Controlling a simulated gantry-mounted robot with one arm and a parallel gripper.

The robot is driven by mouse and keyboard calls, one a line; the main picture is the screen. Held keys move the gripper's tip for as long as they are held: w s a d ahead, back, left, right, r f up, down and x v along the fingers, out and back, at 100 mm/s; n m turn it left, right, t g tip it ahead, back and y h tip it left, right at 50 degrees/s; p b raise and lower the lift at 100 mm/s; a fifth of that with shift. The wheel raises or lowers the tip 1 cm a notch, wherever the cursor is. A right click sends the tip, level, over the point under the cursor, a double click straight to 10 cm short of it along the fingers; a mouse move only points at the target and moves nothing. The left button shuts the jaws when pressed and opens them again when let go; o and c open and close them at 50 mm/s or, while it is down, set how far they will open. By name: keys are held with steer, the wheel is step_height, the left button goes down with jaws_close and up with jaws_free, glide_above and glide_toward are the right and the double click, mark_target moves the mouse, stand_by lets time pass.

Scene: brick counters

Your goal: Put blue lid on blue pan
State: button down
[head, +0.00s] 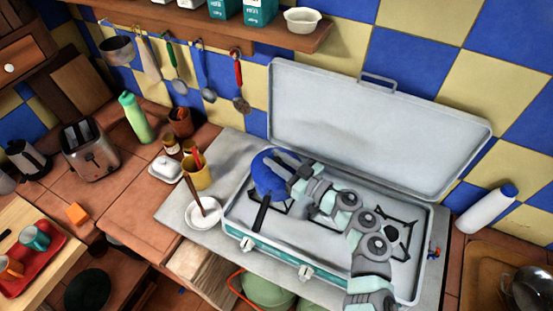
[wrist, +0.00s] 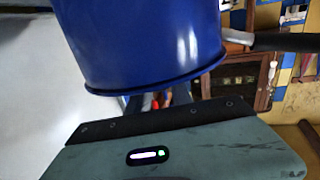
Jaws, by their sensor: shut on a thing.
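A blue round shape sits over the left burner of the case stove in the head view. Its upper face looks like the blue lid (head: 264,174). The blue pan (head: 261,216) shows mainly by its black handle, which points to the front. Lid and pan blend together, so I cannot tell whether they touch. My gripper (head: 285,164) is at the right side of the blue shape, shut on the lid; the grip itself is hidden. In the wrist view the blue pan's wall (wrist: 145,40) fills the top, with its handle at the right.
The open stove case (head: 370,130) has its cover raised at the back. A white bowl with a wooden spoon (head: 203,213) and a yellow utensil cup (head: 197,175) stand to the left. The right burner (head: 398,235) is empty.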

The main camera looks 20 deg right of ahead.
steer(key=shift+p, duration=0.4)
stand_by(0.5)
steer(key=c, duration=1.1)
jaws_free()
steer(key=shift+o, duration=0.2)
steer(key=v, duration=1.1)
